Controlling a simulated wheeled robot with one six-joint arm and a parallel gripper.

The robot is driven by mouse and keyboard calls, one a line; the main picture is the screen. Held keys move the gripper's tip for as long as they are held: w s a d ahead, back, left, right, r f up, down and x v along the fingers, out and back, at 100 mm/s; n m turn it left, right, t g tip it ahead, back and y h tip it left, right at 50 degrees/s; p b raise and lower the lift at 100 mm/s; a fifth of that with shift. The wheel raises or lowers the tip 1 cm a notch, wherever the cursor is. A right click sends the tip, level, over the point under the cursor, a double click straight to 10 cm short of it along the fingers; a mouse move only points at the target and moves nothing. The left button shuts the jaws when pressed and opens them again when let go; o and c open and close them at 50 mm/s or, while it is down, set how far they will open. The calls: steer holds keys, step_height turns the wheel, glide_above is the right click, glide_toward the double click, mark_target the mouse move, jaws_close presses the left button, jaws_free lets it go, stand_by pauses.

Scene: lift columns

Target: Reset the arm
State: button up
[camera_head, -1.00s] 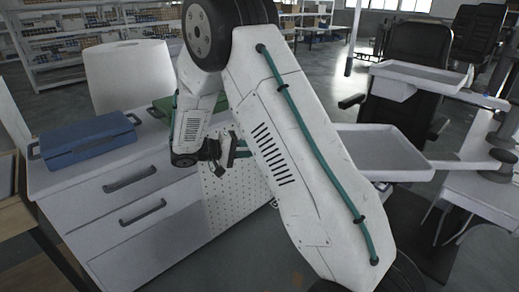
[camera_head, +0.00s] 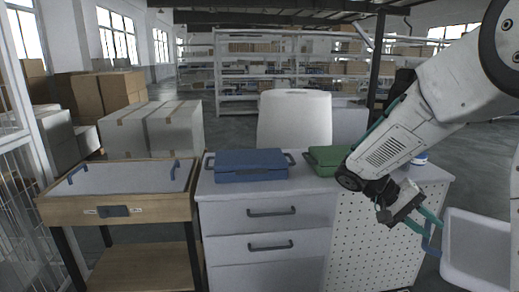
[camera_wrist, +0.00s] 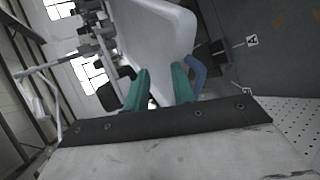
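My arm reaches in from the right of the head view. My gripper (camera_head: 434,226) hangs low in front of the right end of the white cabinet, tilted downward. In the wrist view its two teal fingers (camera_wrist: 160,88) stand apart with nothing between them, so it is open and empty. A white tray (camera_head: 478,252) sits just right of the gripper. Its blue handle (camera_wrist: 197,72) is beside the right finger in the wrist view, outside the gap. I cannot tell whether they touch.
The white cabinet (camera_head: 262,215) bears a blue case (camera_head: 250,165) and a green case (camera_head: 325,160), partly behind my arm. A wooden table (camera_head: 125,212) holding a tray stands at left. Cardboard boxes (camera_head: 105,95), a white cylinder (camera_head: 294,118) and shelves are behind.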

steer(key=s+a+r+n+t+y, duration=0.2)
steer(key=s+a+y, duration=0.3)
steer(key=s, duration=0.6)
steer(key=s+a+r+n+t+y, duration=0.2)
steer(key=s+a, duration=0.5)
steer(key=s, duration=0.4)
steer(key=r+t+y, duration=0.1)
steer(key=t+y, duration=0.1)
steer(key=y, duration=0.1)
steer(key=shift+a+r+t+y, duration=0.3)
